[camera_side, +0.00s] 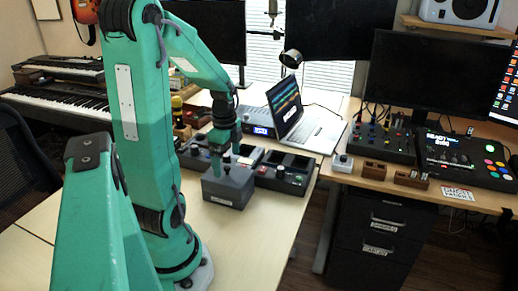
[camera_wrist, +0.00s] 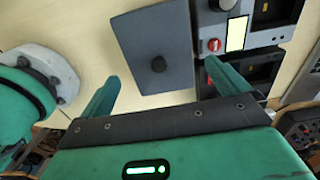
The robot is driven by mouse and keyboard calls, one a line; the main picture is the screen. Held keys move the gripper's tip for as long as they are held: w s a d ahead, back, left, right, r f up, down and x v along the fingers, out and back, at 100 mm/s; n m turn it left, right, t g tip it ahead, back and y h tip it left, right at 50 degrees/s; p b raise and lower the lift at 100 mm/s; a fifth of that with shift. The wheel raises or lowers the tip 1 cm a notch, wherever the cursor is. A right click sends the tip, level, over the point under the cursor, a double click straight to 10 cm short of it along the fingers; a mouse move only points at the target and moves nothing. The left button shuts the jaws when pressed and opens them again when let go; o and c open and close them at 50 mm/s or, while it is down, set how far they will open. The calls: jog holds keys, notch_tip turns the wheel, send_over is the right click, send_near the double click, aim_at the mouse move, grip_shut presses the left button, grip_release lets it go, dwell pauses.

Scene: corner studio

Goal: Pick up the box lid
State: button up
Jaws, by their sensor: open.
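In the side view the lid (camera_side: 238,177) sits on top of a dark grey box (camera_side: 227,197) near the table's front right edge.
A black control device with a red button (camera_side: 284,178) stands close behind and right of the box. An open laptop (camera_side: 300,122) is farther back. The pale tabletop (camera_side: 262,225) in front of the box is clear.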

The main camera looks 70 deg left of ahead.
aim_at(227, 167)
jog(key=shift+f, duration=0.75)
jog(key=shift+s+f, duration=0.1)
jog(key=shift+f, duration=2.5)
jog(key=shift+c, duration=0.4)
jog(key=c, duration=0.7)
